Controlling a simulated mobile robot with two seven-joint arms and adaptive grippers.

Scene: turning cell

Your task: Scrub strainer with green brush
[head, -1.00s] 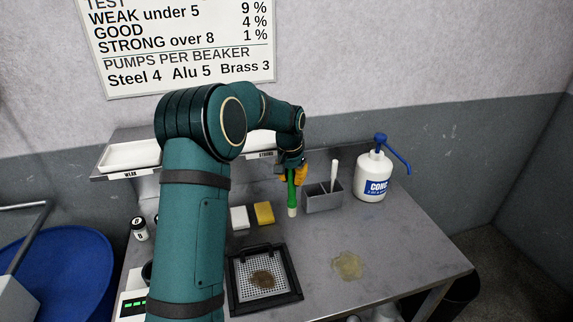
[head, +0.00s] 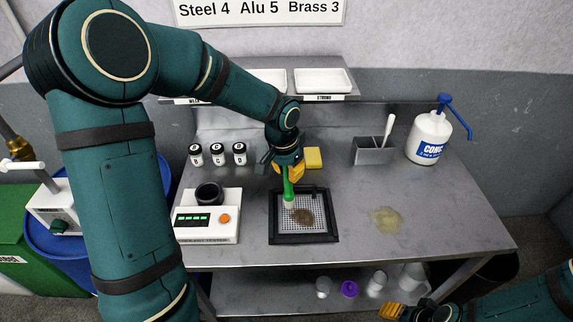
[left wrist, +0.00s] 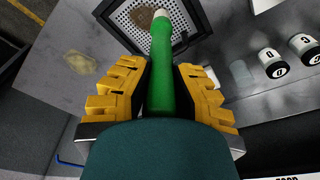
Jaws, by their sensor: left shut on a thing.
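The strainer (head: 322,238) is a black-framed square with a pale perforated mesh, lying on the steel bench. A brown patch of dirt (head: 303,217) sits on its mesh. My left gripper (head: 290,172) is shut on the green brush (head: 288,190), which points down at the strainer's upper left, beside the brown patch. In the left wrist view the green brush (left wrist: 163,65) runs between the yellow fingers, its pale tip over the strainer's mesh (left wrist: 120,18). Whether the tip touches the mesh I cannot tell. My right gripper (head: 392,311) is at the lower right edge, away from the bench top.
A grey holder (head: 374,155) with a white-handled tool and a white pump bottle (head: 428,138) stand at the back right. A yellow sponge (head: 313,158) lies behind the strainer. A tester (head: 207,225) stands left of it. A yellowish puddle (head: 386,220) lies to the right.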

